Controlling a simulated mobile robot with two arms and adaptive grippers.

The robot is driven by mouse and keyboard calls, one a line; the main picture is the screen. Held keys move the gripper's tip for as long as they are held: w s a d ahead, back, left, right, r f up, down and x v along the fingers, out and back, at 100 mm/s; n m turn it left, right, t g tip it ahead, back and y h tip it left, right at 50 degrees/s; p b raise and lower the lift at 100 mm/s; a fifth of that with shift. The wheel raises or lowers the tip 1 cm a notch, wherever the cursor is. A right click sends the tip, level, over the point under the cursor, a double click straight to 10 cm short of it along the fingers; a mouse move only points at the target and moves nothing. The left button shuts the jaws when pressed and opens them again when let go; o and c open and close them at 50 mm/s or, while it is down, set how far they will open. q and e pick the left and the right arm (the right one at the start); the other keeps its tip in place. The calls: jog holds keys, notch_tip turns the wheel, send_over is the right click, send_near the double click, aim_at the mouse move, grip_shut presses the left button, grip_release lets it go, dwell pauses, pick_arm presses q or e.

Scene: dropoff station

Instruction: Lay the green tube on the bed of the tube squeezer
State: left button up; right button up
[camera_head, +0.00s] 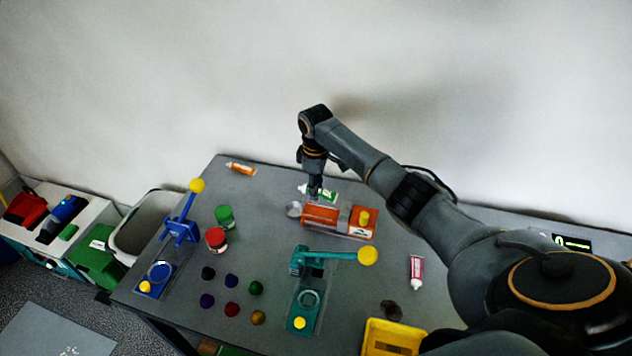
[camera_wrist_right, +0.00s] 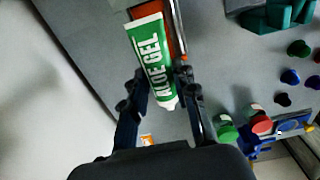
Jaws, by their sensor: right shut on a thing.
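The green tube (camera_wrist_right: 152,58) is white and green, reads "ALOE GEL", and has a white cap. My right gripper (camera_wrist_right: 161,82) is shut on it near its cap end. In the head view the tube (camera_head: 325,194) shows just behind the orange tube squeezer (camera_head: 320,216), partly hidden by my right gripper (camera_head: 314,192). In the wrist view the tube covers part of the squeezer (camera_wrist_right: 148,9). I cannot tell whether the tube touches it. The squeezer has a yellow knob and a grey round part at its left end. My left gripper is not in view.
A teal press (camera_head: 305,262) stands in front of the squeezer, a blue press (camera_head: 181,230) at left. Several coloured caps, a green jar (camera_head: 225,216) and a red jar (camera_head: 216,239) stand between. An orange tube (camera_head: 241,168) lies at the back, a red tube (camera_head: 416,271) at right.

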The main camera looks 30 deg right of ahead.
jog(key=shift+f+b, duration=0.35)
jog(key=b, duration=0.5)
send_over(316, 211)
notch_tip(316, 211, down, 4)
jog(key=shift+f, duration=1)
